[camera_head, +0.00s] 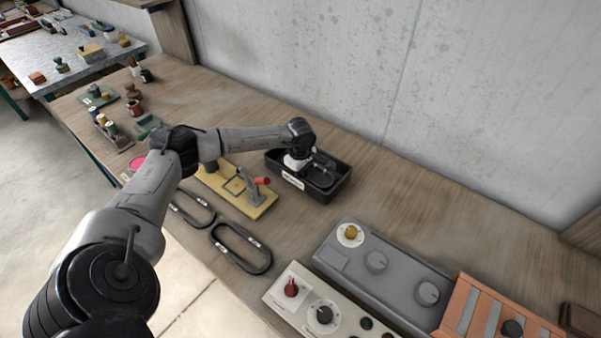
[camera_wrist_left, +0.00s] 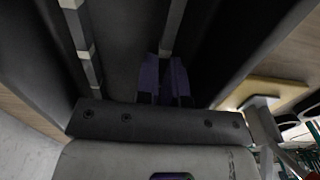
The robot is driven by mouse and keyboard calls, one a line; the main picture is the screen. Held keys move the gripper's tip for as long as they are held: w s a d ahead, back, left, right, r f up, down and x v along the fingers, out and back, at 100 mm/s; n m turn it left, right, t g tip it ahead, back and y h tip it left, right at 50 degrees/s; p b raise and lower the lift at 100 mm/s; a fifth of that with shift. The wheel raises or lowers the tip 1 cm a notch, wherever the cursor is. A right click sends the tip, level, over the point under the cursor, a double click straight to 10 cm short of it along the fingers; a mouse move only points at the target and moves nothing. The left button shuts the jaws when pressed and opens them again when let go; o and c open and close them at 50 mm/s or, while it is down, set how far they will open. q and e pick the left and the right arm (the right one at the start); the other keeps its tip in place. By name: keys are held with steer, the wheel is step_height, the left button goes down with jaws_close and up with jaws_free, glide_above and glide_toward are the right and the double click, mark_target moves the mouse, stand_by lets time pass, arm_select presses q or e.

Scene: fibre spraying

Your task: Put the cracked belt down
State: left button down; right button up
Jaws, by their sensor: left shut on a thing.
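My left gripper (camera_head: 311,170) reaches down into a black bin (camera_head: 334,193) with a white label on its front, at the middle of the workbench. It is shut on a dark belt (camera_head: 326,163), taken to be the cracked belt; no crack can be made out. In the left wrist view, the belt (camera_wrist_left: 84,50) shows as two dark strips with pale marks inside the bin. My right gripper is in neither view.
Two dark belt loops (camera_head: 241,248) (camera_head: 192,209) lie on the bench left of the bin. A yellow fixture (camera_head: 258,204) with a red handle stands beside the bin. Bare bench lies right of the bin, before the wall.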

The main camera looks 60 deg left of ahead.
arm_select(q)
steer(key=c, duration=1.2)
jaws_free()
steer(key=shift+c, duration=0.2)
step_height(320, 180, up, 12)
steer(key=p, duration=0.1)
steer(key=shift+r, duration=0.15)
